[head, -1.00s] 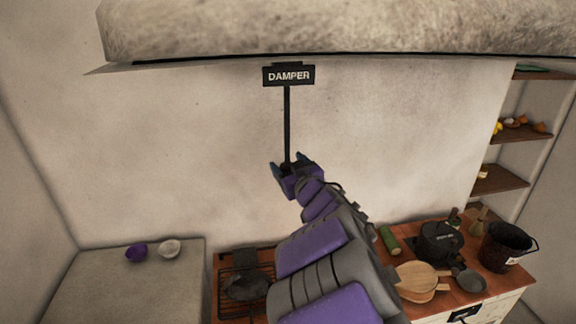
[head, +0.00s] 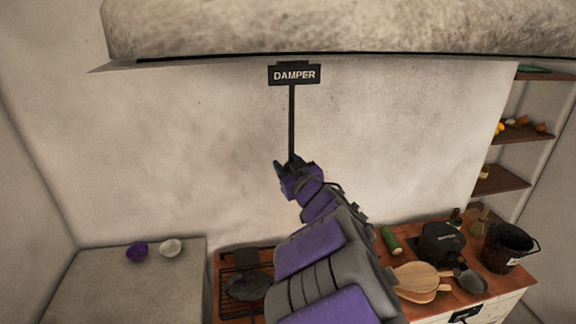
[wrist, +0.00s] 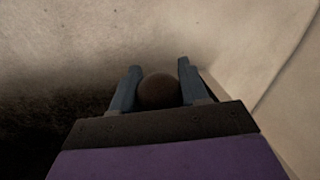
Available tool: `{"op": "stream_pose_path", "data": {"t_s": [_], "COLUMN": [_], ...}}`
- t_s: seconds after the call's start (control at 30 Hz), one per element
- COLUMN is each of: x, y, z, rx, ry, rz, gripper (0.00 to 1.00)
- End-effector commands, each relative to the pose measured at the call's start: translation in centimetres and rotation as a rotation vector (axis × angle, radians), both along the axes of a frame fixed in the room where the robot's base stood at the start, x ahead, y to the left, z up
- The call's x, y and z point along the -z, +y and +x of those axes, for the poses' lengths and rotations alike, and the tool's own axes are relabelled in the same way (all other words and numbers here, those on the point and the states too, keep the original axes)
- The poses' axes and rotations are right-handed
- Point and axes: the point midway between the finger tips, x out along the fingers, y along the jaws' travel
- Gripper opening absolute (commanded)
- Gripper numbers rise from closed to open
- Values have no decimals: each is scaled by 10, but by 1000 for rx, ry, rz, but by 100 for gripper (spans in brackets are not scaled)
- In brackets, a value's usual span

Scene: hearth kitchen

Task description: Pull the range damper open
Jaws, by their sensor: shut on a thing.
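The damper is a dark rod (head: 292,120) hanging down from under the stone hood, with a black sign reading DAMPER (head: 294,75) at its top. My gripper (head: 288,164) is at the rod's lower end. In the wrist view a round brown knob (wrist: 158,92) sits between the two blue-grey fingers of my gripper (wrist: 156,88), which are shut on it. The arm hides part of the counter below.
The stone hood (head: 340,28) overhangs the top. Below right, a wooden counter holds a black pot (head: 440,243), a dark bucket (head: 508,247) and wooden boards (head: 418,279). The wall around the rod is bare.

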Motion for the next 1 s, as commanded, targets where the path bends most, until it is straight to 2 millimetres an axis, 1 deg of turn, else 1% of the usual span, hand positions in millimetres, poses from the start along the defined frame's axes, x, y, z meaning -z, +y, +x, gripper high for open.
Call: {"op": "stream_pose_path", "data": {"t_s": [0.07, 0.13, 0.3, 0.4, 0.5, 0.83, 0.87, 1.0], "x": [3, 13, 52, 68, 75, 78, 78, 77], "y": [1, 1, 1, 0, 0, 0, 0, 1], "z": [-1, -1, -1, -1, -1, -1, -1, 0], "rx": [-3, -4, -2, 0, -1, -2, -1, -1], "ry": [-2, 0, 6, 5, 3, 6, 7, 5], "rz": [0, 0, -1, -1, -1, -5, -6, -4], "gripper": [0, 0, 0, 0, 0, 0, 47, 60]}}
